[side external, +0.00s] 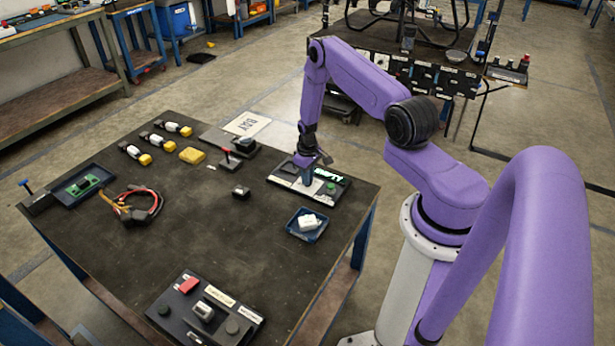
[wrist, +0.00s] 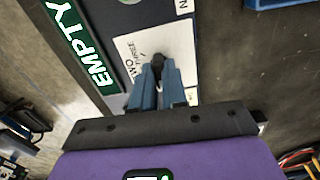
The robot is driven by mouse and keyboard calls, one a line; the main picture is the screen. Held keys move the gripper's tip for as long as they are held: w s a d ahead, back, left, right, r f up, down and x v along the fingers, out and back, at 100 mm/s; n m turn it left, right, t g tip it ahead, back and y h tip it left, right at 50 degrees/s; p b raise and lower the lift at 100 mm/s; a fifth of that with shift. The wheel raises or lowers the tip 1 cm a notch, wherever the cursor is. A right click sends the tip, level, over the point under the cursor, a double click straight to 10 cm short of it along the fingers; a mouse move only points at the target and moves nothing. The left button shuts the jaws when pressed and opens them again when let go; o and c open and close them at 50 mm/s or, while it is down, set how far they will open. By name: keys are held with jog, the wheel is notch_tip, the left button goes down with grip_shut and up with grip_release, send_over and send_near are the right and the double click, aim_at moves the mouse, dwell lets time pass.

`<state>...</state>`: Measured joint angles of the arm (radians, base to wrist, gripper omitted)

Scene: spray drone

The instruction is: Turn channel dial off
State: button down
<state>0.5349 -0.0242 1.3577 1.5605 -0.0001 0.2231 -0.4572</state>
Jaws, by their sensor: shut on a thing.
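The channel dial (wrist: 158,62) is a small dark knob on a white plate (wrist: 128,46) with printed words, partly legible as "WO" and "THREE". My gripper (wrist: 157,76) is shut on the dial, with its blue fingers on either side of the knob. The fingers hide part of the dial and its plate, so I cannot read its setting. In the side view, my gripper (side external: 306,181) points down onto a panel box at the table's right side.
A blue tray (side external: 292,226) with a white item stands just in front of the panel box. A red and black cable (side external: 137,206) lies at left.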

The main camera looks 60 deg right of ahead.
jog(key=shift+n, duration=0.4)
jog(key=c, duration=1.2)
grip_release()
jog(key=shift+o, duration=0.2)
notch_tip(320, 180, up, 18)
jog(key=shift+f, duration=0.25)
